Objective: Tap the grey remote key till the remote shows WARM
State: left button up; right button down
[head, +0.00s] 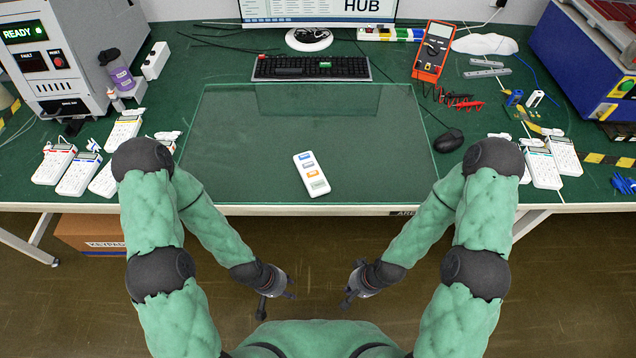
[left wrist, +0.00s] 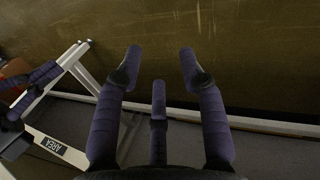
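A white remote (head: 311,174) lies on the clear mat near the table's front edge, slightly tilted. It has a column of keys: blue at the top, then a greyish one (head: 309,166), an orange one, and a pale grey-green one. Any lettering on it is too small to read. My left gripper (head: 277,289) hangs below and in front of the table edge, apart from the remote. In the left wrist view its fingers (left wrist: 160,64) are spread and empty over the floor. My right gripper (head: 353,286) hangs likewise, its fingers apart and empty.
A keyboard (head: 311,68) and a monitor (head: 318,10) reading HUB stand behind the mat. Several white keypad devices lie at left and right. A red multimeter (head: 433,52) and a mouse (head: 448,141) are at right. The mat (head: 230,135) around the remote is clear.

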pick_arm(q)
grip_shut()
dwell(1.1)
